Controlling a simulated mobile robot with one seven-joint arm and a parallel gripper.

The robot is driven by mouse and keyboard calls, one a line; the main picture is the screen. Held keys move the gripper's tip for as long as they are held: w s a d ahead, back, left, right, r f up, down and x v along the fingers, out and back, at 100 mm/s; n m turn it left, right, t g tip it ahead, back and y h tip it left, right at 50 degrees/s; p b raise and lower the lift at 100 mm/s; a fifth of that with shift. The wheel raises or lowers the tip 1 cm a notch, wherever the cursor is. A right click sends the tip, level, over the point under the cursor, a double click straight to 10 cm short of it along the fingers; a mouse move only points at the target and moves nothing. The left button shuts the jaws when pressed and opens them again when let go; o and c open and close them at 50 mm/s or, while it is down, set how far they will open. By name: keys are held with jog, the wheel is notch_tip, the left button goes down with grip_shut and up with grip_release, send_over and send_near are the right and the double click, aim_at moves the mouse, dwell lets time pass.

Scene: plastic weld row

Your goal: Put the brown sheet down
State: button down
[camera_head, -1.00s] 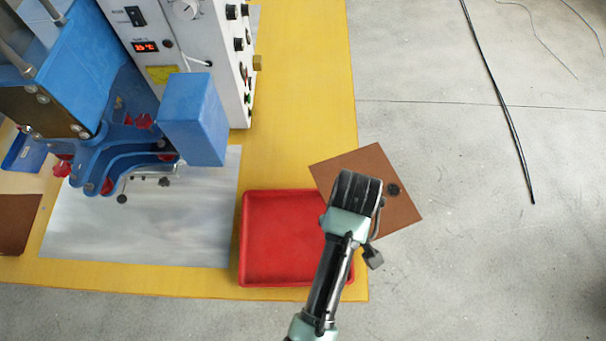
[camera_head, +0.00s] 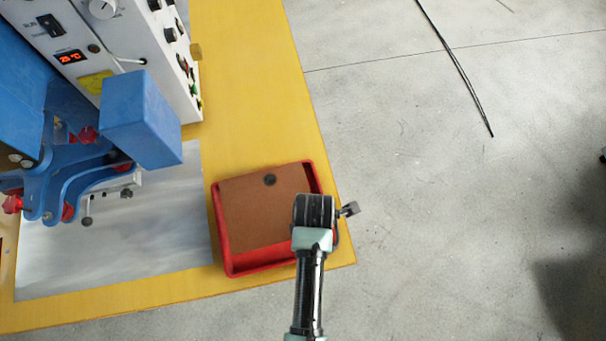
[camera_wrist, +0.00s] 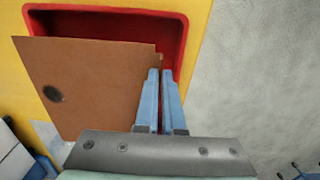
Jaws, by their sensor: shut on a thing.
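The brown sheet (camera_head: 265,208) is a flat square with a dark round spot, over the red tray (camera_head: 258,264). In the wrist view the sheet (camera_wrist: 95,85) covers part of the tray (camera_wrist: 110,18) and overlaps its left rim, so it appears held above the tray; the gap's height is unclear. My gripper (camera_wrist: 161,72) is shut on the sheet's right edge. In the head view my wrist is at the tray's right side and hides the fingertips.
The tray sits near the corner of the yellow table (camera_head: 245,60). A blue machine (camera_head: 140,118) and a white control box (camera_head: 130,45) stand to the left, over a grey metal plate (camera_head: 150,235). Grey floor with a black cable (camera_head: 455,65) lies to the right.

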notch_tip(320, 180, down, 8)
jog(key=shift+f, duration=0.1)
dwell(0.4)
jog(key=shift+f+b, duration=0.1)
jog(key=shift+b, duration=0.25)
jog(key=c, duration=1)
grip_release()
